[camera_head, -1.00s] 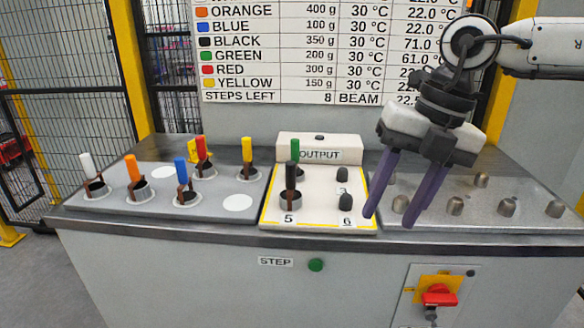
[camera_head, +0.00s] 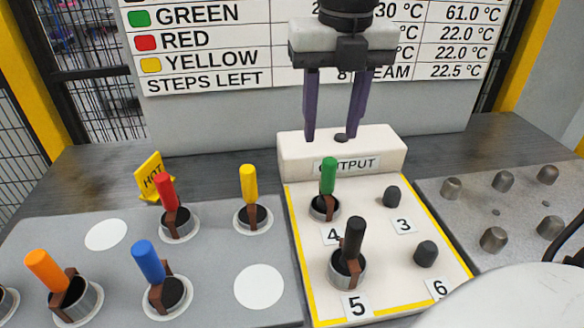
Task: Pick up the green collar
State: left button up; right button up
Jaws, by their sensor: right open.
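The green collar (camera_head: 328,176) has an upright green handle and a metal ring; it stands at position 4 on the white output board (camera_head: 380,240). A black-handled collar (camera_head: 352,245) stands in front of it at position 5. My right gripper (camera_head: 335,136) is open and empty, its two purple fingers pointing down. In the picture it is above the green handle, in front of or over the OUTPUT block; its exact depth I cannot tell. My left gripper is not in view.
Blue (camera_head: 150,265), orange (camera_head: 50,275), red (camera_head: 168,200) and yellow (camera_head: 249,190) collars stand on the grey plate at left, near a HOT sign (camera_head: 152,178). Dark pegs (camera_head: 392,197) stand at 3 and 6. A metal plate with several pegs (camera_head: 493,239) lies at right.

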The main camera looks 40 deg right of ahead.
aim_at(331, 161)
notch_tip(331, 161, down, 4)
jog(key=shift+d+r, duration=0.15)
jog(key=shift+r, duration=0.05)
jog(key=shift+f, duration=0.6)
jog(key=f, duration=0.3)
jog(key=d+f, duration=0.1)
jog(key=shift+w+f+p, duration=0.15)
jog(key=shift+w+p, duration=0.15)
jog(key=shift+w+f, duration=0.1)
jog(key=shift+f, duration=0.3)
jog(key=c, duration=1)
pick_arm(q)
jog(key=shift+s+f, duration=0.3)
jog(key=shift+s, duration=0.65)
pick_arm(e)
grip_shut()
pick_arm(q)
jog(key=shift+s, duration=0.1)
